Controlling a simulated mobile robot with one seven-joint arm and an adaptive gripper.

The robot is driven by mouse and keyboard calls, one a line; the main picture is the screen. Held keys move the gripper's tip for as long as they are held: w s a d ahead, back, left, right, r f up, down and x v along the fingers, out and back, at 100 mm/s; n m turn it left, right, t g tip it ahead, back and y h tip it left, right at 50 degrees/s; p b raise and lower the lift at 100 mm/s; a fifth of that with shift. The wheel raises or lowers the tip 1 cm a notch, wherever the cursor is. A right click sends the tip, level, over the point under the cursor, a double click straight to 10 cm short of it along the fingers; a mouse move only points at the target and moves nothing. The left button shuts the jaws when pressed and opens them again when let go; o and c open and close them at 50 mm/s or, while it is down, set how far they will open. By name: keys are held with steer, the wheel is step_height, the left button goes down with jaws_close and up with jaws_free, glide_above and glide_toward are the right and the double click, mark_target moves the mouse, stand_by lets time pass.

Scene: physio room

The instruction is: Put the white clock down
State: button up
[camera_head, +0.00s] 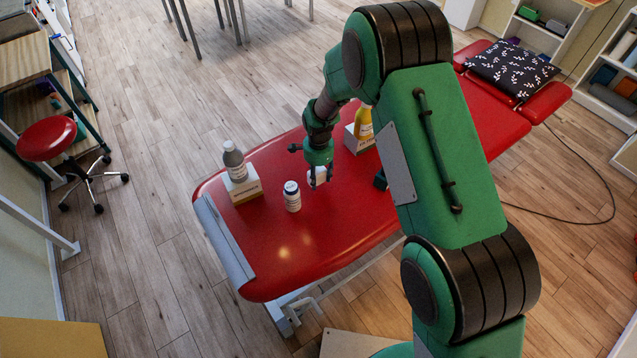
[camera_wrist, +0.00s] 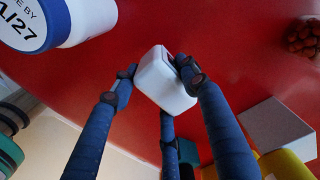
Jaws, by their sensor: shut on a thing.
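The white clock (camera_wrist: 163,85) is a small rounded white block between the fingers of my gripper (camera_wrist: 155,82) in the wrist view. My gripper is shut on it; its dark face shows only as a sliver. In the head view, my gripper (camera_head: 319,184) points down over the red treatment table (camera_head: 275,255), with the white clock (camera_head: 317,175) partly hidden by the fingers. I cannot tell whether the clock touches the table top.
A grey bottle (camera_head: 234,162) stands on a white box (camera_head: 243,186) farther left. A yellow bottle (camera_head: 363,122) and a box stand behind right. The table's near-left part is clear.

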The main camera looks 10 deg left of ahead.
mark_target(319, 183)
steer(key=shift+f+b, duration=0.45)
steer(key=shift+f, duration=1.25)
steer(key=shift+f, duration=0.2)
steer(key=o, duration=1.2)
steer(key=shift+r, duration=0.2)
step_height(319, 183, up, 12)
steer(key=shift+p, duration=1.2)
